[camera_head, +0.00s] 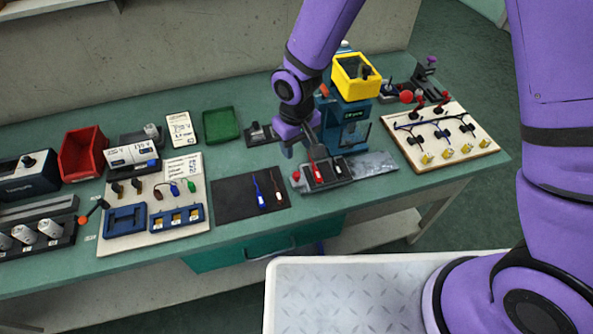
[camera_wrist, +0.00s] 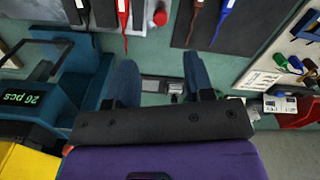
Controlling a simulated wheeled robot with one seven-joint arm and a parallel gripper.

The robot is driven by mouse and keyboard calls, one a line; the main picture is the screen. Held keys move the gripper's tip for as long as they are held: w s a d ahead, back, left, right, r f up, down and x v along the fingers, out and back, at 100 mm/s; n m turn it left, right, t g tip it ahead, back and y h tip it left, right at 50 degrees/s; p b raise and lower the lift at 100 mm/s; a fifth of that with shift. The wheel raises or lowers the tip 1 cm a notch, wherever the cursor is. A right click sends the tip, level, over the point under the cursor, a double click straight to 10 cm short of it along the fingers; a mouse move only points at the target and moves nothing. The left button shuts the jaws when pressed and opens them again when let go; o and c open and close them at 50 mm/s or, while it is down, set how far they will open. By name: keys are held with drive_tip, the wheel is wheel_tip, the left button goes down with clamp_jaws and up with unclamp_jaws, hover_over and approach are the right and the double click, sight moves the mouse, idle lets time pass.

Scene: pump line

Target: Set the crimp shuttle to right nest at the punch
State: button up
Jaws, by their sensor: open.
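The crimp shuttle (camera_head: 327,182) sits on a grey metal rail in front of the teal punch press (camera_head: 355,128). It has two dark nests side by side, with a red lead (camera_head: 318,172) lying at the left one. A red knob (camera_head: 296,176) is at its left end; the knob also shows at the top of the wrist view (camera_wrist: 160,17). My gripper (camera_head: 303,142) hangs above the bench behind the shuttle's left end, apart from the knob. In the wrist view my gripper (camera_wrist: 160,80) is open with nothing held. The shuttle is partly cut off there.
A dark mat (camera_head: 228,198) with leads lies left of the shuttle. A green tray (camera_head: 221,125) stands behind it. A pale board (camera_head: 432,150) with black cables is to the right. The press stands close beside my gripper, its display (camera_wrist: 20,98) showing "26 pcs".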

sight(297, 173)
wheel_tip(297, 173, down, 11)
drive_tip(key=shift+r, duration=0.1)
idle(0.5)
clamp_jaws()
